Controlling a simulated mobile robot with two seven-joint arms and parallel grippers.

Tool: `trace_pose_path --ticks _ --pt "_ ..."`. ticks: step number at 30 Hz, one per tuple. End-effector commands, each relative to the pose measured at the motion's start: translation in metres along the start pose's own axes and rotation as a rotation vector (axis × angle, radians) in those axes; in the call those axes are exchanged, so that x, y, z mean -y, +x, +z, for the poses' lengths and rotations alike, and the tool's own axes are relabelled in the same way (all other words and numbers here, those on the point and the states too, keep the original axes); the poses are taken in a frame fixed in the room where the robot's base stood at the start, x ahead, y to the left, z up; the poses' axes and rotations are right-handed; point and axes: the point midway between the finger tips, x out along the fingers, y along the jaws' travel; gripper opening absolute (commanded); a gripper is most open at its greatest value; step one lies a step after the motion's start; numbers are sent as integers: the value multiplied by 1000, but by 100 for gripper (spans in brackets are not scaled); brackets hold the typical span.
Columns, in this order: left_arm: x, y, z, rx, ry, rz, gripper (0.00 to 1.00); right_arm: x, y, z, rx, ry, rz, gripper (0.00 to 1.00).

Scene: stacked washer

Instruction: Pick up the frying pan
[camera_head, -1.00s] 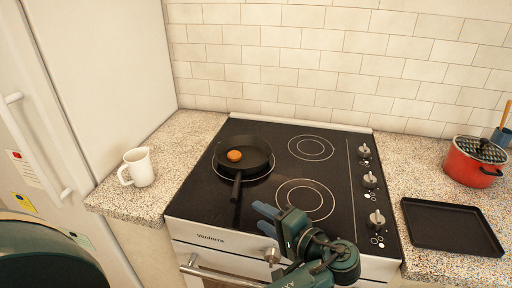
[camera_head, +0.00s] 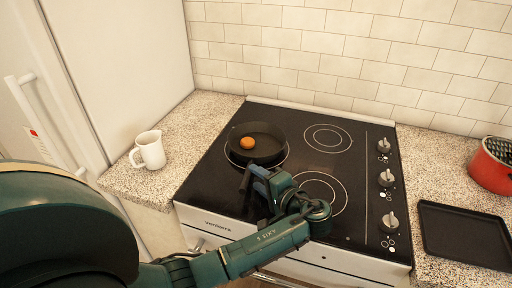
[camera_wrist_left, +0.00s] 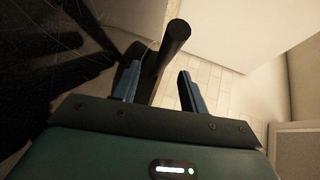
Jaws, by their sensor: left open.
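The black frying pan (camera_head: 268,139) rests on the back-left burner of the cooktop, with a round orange-brown food piece (camera_head: 247,143) inside. Its handle points towards the front of the stove, and my gripper partly hides it in the head view. My left gripper (camera_head: 249,178) is at the handle, low over the cooktop. In the left wrist view the dark handle (camera_wrist_left: 173,42) rises between the two open fingers (camera_wrist_left: 160,74). A gap shows between the handle and the right finger; contact with the left one is unclear. My right gripper is not in view.
A white mug (camera_head: 151,150) stands on the counter left of the black cooktop (camera_head: 345,160). Knobs (camera_head: 387,179) line its right side. A black tray (camera_head: 465,235) and a red pot (camera_head: 489,170) sit on the right counter. A tiled wall (camera_head: 330,60) closes the back.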

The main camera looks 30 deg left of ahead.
Motion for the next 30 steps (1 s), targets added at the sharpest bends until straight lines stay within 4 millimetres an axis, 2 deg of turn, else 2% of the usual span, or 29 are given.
trace_pose_path --ticks 2,6,15,30 --pt "6 14 -3 3 1 -4 43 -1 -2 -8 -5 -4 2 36" --pt "4 31 -3 2 1 -2 43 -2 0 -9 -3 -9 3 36" --pt "2 36 -3 0 0 0 43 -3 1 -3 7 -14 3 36" --pt "2 35 -3 0 0 0 2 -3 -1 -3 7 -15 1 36"
